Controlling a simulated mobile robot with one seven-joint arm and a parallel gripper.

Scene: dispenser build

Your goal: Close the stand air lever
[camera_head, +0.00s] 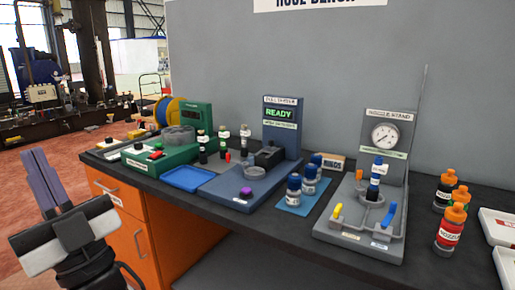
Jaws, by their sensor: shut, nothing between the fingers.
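The nozzle stand (404,150) is at the right of the bench, a grey base with an upright back panel and a round gauge (385,135). It carries a yellow handle (337,211) at front left, a blue handle (390,212) at front right and an orange one (359,175) further back. Small labels on the base are unreadable, so I cannot tell which is the air lever or its setting. A blue-topped bottle (377,172) stands upright in the stand's middle. My gripper (34,154) is at the far left, in front of the bench, shut and empty, far from the stand.
Orange-capped bottles (448,230) stand right of the stand, with white trays (500,226) beyond. Blue-capped bottles (294,190) on a blue mat are left of it. A filling station (282,128) reading READY and a blue tray (187,179) are further left. Orange drawers (150,240) sit under the bench.

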